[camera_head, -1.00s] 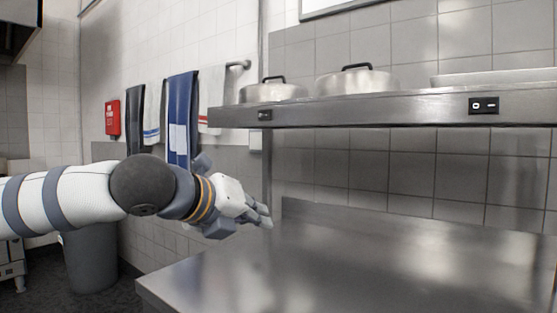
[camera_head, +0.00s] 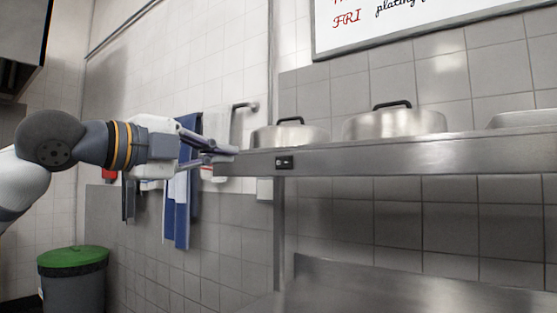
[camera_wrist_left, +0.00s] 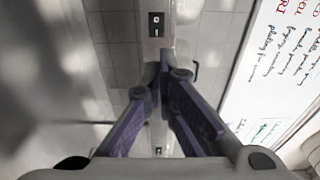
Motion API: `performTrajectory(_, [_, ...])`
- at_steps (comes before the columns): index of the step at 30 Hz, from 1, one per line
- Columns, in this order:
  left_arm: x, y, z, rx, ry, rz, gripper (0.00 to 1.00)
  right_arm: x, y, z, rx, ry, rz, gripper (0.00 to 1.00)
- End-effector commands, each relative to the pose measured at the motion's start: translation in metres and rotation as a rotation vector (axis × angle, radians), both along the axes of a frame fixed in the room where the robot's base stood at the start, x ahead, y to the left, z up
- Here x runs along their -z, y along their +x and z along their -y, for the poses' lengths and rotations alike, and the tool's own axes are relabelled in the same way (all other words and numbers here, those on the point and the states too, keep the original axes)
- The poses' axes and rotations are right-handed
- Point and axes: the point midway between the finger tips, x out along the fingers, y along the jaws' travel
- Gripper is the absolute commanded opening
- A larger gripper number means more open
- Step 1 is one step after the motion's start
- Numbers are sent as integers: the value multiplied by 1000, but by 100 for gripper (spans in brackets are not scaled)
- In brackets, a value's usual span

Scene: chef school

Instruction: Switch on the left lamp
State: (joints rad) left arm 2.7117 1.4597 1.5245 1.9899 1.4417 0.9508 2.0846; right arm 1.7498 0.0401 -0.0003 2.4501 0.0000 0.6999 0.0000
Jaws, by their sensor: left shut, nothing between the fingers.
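A small black switch (camera_head: 284,162) is set in the front edge of the steel shelf, near its left end. It also shows in the left wrist view as a switch (camera_wrist_left: 156,24) above my fingertips, with a light symbol on its upper part. My left gripper (camera_head: 230,154) is shut and empty, at the left end of the shelf, with its fingertips left of the switch and apart from it. Its fingers also show in the left wrist view (camera_wrist_left: 161,72). No lamp is in view, and the right gripper is not in view.
The steel shelf (camera_head: 380,162) carries two lidded pots (camera_head: 290,136) (camera_head: 395,124). A smaller second switch (camera_wrist_left: 158,151) shows low in the left wrist view. Towels (camera_head: 182,210) hang on the wall behind my left arm. A green-lidded bin (camera_head: 73,257) stands low at left.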

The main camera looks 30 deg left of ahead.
Motion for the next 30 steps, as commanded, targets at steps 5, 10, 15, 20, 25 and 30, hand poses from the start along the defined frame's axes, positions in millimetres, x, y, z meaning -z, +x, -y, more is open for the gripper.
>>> performTrajectory(5, [1, 16, 4, 0, 4, -4, 0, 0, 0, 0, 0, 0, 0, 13])
performTrajectory(10, [2, 52, 11, 1, 3, -5, 0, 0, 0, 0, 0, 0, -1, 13])
performTrajectory(15, [2, 89, 19, 0, 4, -5, 0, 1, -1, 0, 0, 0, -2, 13])
performTrajectory(20, [1, 118, 24, 0, 4, -3, 0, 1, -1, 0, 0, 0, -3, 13])
performTrajectory(25, [0, 134, 27, -1, 2, -1, 0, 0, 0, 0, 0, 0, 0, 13])
performTrajectory(30, [0, 138, 28, 0, 3, 1, 0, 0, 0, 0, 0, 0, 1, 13])
